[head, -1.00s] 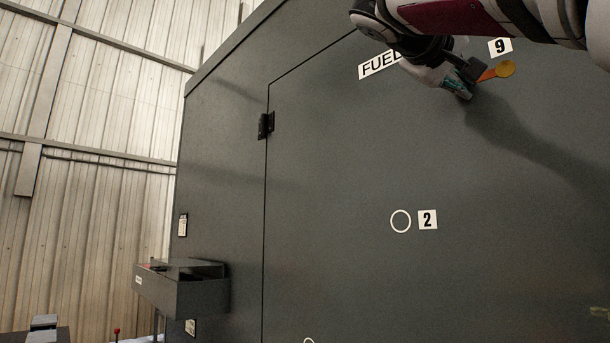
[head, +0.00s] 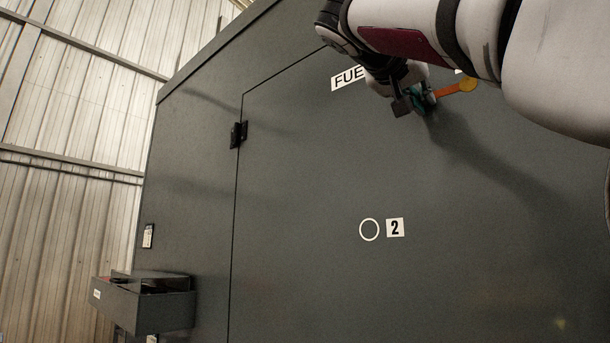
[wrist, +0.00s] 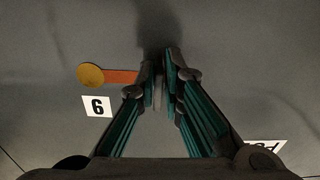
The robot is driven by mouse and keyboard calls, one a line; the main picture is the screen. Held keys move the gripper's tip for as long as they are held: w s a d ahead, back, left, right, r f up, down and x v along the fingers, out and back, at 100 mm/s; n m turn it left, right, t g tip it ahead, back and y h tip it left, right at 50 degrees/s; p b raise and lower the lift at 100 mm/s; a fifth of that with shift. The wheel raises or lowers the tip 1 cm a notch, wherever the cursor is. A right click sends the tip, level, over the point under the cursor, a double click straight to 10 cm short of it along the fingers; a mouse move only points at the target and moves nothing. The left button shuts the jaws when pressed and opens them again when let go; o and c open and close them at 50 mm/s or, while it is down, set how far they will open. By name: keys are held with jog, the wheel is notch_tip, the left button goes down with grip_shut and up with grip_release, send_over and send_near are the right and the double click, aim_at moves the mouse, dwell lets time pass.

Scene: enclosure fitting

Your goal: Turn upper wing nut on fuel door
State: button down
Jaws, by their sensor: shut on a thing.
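The dark grey fuel door (head: 300,200) fills much of the head view, with its FUEL label (head: 347,77) partly hidden by my arm. My gripper (head: 425,100) is at the upper part of the door. In the wrist view my gripper (wrist: 161,75) has its green-padded fingers nearly together on the upper wing nut (wrist: 157,92), which is mostly hidden between them. An orange pointer (wrist: 122,77) with a yellow disc (wrist: 90,76) sticks out sideways from the gripped spot. The disc also shows in the head view (head: 468,85).
A white plate (wrist: 97,106) with a digit lies beside the pointer. A white ring (head: 369,229) and a "2" plate (head: 395,227) are lower on the door. A black hinge (head: 238,134) is at the door's left edge. A grey box (head: 145,302) juts out at lower left.

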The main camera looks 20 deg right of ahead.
jog(key=shift+s+d, duration=0.1)
jog(key=shift+s, duration=0.05)
dwell(0.3)
jog(key=c, duration=1.7)
grip_release()
jog(key=v, duration=1.2)
